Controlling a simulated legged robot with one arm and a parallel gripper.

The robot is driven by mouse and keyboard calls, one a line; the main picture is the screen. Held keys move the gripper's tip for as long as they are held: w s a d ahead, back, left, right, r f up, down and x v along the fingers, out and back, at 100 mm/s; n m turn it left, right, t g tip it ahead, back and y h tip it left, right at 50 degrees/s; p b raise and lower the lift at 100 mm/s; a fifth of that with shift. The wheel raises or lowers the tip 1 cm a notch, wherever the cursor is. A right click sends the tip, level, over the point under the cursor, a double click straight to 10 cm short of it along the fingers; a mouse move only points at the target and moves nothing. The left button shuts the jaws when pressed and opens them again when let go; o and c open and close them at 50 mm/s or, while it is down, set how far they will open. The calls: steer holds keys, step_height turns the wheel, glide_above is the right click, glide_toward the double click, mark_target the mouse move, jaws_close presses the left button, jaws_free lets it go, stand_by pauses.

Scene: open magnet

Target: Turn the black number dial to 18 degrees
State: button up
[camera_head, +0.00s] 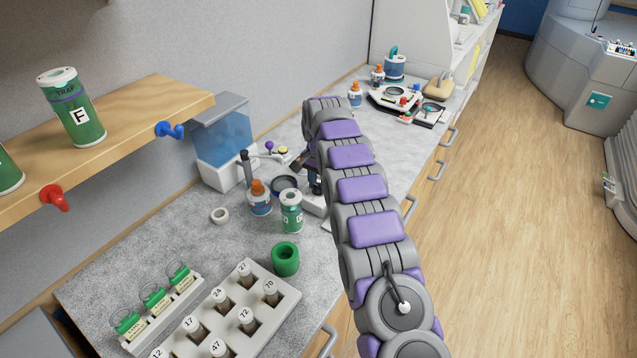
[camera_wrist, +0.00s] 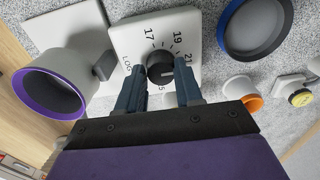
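The black number dial (camera_wrist: 160,70) sits on a white plate (camera_wrist: 127,35) in the wrist view. The plate carries numbers including 17, 19 and 21, with part of another label at the left. A pale mark on the dial appears to point right, near 21's side. My gripper (camera_wrist: 160,80) reaches over the lower part of the plate, with one dark blue finger on each side of the dial. The fingers look slightly apart from the dial; contact is not clear. In the head view my arm hides most of the dial area.
In the wrist view, a grey, purple-rimmed cup (camera_wrist: 55,85) stands left and a blue-rimmed round dish (camera_wrist: 256,25) upper right. In the head view, an orange-capped bottle (camera_head: 259,200), green-labelled jar (camera_head: 291,213) and numbered vial rack (camera_head: 268,318) crowd the counter.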

steer(key=shift+a, duration=0.2)
steer(key=c, duration=0.5)
steer(key=shift+c, duration=0.2)
steer(key=shift+r+n+p, duration=0.1)
steer(key=shift+n+p, duration=0.3)
steer(key=shift+p, duration=0.15)
steer(key=shift+r+n+p, duration=0.1)
steer(key=shift+n+p, duration=0.9)
steer(key=shift+p, duration=0.25)
steer(key=n+p, duration=0.3)
steer(key=shift+n, duration=0.3)
steer(key=n+p, duration=0.3)
steer(key=n, duration=0.1)
steer(key=shift+s+f, duration=0.1)
steer(key=shift+f, duration=0.1)
steer(key=shift+n+p, duration=1.05)
steer(key=shift+n, duration=1.15)
steer(key=shift+f, duration=0.1)
